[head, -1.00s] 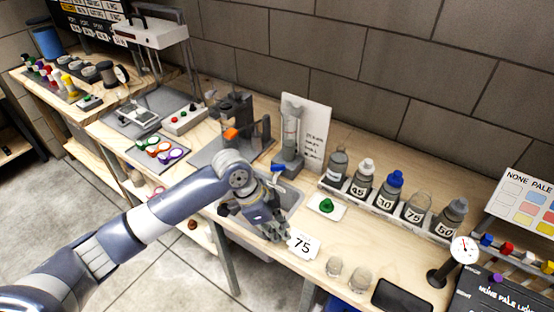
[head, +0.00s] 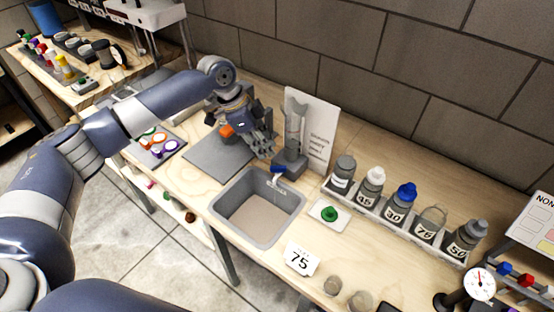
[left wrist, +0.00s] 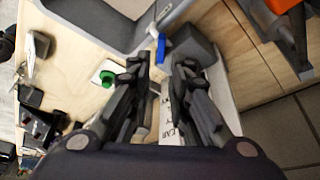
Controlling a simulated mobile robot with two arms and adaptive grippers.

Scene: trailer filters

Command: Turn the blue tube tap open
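The blue tube tap (head: 278,169) is a small blue lever at the base of the grey upright stand (head: 291,140), by the far rim of the sink (head: 226,232). In the left wrist view the blue lever (left wrist: 162,48) shows just past the fingertips, beside a grey block (left wrist: 189,46). My left gripper (head: 266,150) is just left of the stand and above the tap. In the left wrist view its two fingers (left wrist: 160,68) are apart, with nothing seen between them. I cannot tell whether it touches the stand. My right gripper is out of view.
A green knob (head: 329,213) on a white plate sits right of the sink. A rack of several bottles (head: 393,222) and a white sign (head: 322,140) stand behind. An orange part (head: 226,131) is near my left wrist.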

